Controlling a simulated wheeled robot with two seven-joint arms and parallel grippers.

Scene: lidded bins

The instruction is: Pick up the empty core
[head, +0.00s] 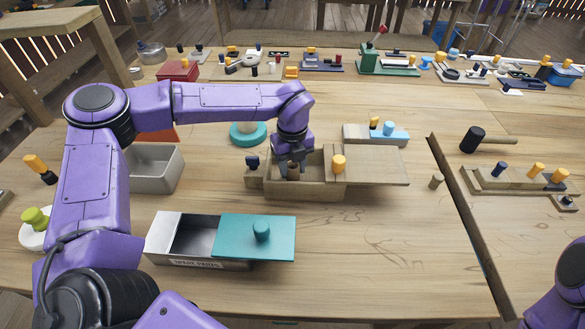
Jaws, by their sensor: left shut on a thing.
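My left gripper (290,166) reaches down into a wooden bin (305,190) near the middle of the table. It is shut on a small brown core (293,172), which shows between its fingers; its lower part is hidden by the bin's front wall. The bin's wooden lid (375,170) with a yellow knob is slid to the right, leaving the left part of the bin open. My right gripper is out of view; only part of my right arm shows at the lower right.
A grey bin (165,252) with a teal lid (255,238) slid right stands in front. An open grey tray (153,168) is at left. A black mallet (473,139) lies at right. The front right table is clear.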

